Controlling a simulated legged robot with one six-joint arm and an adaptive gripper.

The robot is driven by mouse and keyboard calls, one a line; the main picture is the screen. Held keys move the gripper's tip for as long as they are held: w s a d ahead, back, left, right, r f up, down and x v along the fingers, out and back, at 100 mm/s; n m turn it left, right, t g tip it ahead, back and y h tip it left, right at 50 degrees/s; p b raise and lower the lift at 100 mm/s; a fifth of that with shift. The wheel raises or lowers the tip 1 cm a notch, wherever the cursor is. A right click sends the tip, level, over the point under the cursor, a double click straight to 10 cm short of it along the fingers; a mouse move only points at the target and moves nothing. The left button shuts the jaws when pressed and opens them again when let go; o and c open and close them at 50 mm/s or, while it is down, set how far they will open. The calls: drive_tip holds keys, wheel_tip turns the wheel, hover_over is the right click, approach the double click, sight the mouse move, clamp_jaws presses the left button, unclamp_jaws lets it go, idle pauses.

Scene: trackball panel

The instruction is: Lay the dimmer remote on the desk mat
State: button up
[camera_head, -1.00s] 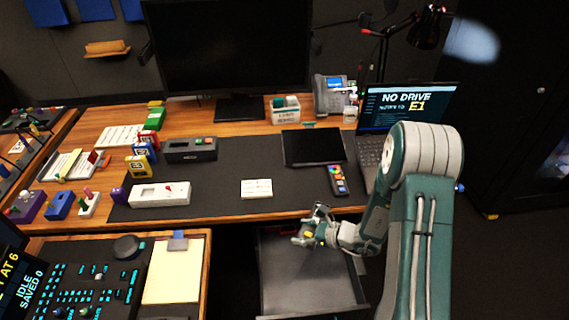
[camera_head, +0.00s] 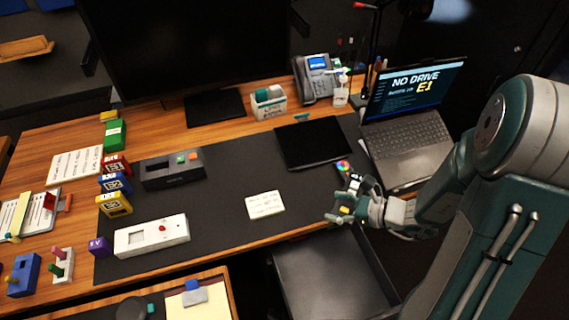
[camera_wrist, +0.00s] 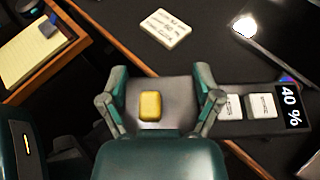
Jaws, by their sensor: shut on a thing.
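The dimmer remote (camera_wrist: 263,107) is a dark bar with white buttons, a yellow button and a display reading "40 %". My gripper (camera_wrist: 160,98) is shut on it around the yellow-button end. The display end points right in the wrist view. In the head view, my gripper (camera_head: 348,208) is at the desk's front edge, and the remote (camera_head: 354,184) looks held above the mat's front right part; its height is hard to judge. The black desk mat (camera_head: 225,195) lies flat on the wooden desk and also shows in the wrist view (camera_wrist: 205,48).
A black tablet (camera_head: 312,143), a cream note card (camera_head: 265,205) and a laptop (camera_head: 408,145) are nearby. An open drawer (camera_head: 335,275) is below.

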drive_tip(key=shift+d+r, duration=0.15)
drive_tip(key=w+a+f, duration=0.4)
drive_tip(key=w+a, duration=0.2)
drive_tip(key=w, duration=0.2)
hover_over(302, 200)
wheel_tip(302, 200, down, 5)
drive_tip(key=shift+d+f, duration=0.1)
drive_tip(key=shift+f, duration=0.1)
drive_tip(key=shift+w+f, duration=0.1)
drive_tip(key=shift+f, duration=1.75)
drive_tip(key=shift+c, duration=0.3)
drive_tip(key=o, duration=1)
drive_tip(key=shift+o, duration=0.2)
